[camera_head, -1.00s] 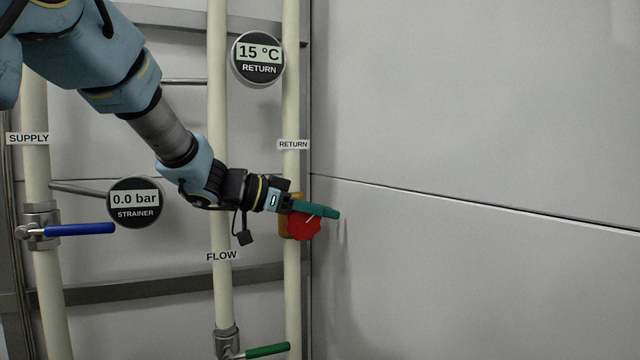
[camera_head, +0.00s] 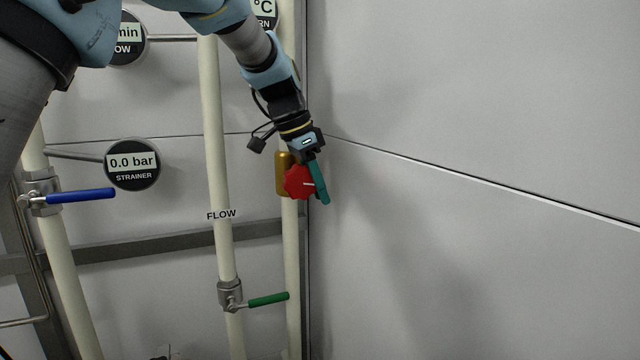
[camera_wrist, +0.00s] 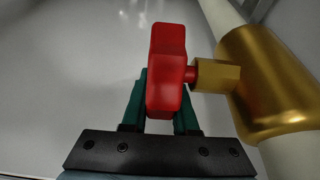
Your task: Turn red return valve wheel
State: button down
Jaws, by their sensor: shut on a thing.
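The red return valve wheel (camera_head: 298,182) sits on a brass valve body (camera_head: 281,172) on the right-hand cream pipe. My gripper is shut on the wheel. The far finger is mostly hidden in the head view.
A green lever (camera_head: 268,299) is on the FLOW pipe (camera_head: 217,180) below. A blue lever (camera_head: 85,195) and the strainer gauge (camera_head: 132,166) reading 0.0 bar are at left. The grey wall (camera_head: 480,120) stands close on the right; the space before it is clear.

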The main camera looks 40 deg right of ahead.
jog(key=shift+w+a+f+t+y, duration=0.15)
jog(key=shift+f+t+y, duration=0.15)
jog(key=shift+y, duration=0.45)
jog(key=shift+a+f+t+y, duration=0.1)
jog(key=shift+f+t+y, duration=0.2)
jog(key=shift+y, duration=0.45)
jog(key=c, duration=0.7)
grip_release()
jog(key=r, duration=0.3)
jog(key=r+b, duration=0.1)
jog(key=r, duration=0.3)
jog(key=r+b, duration=0.1)
jog(key=r, duration=0.2)
jog(key=shift+w+a+r, duration=0.1)
jog(key=shift+a+r, duration=0.3)
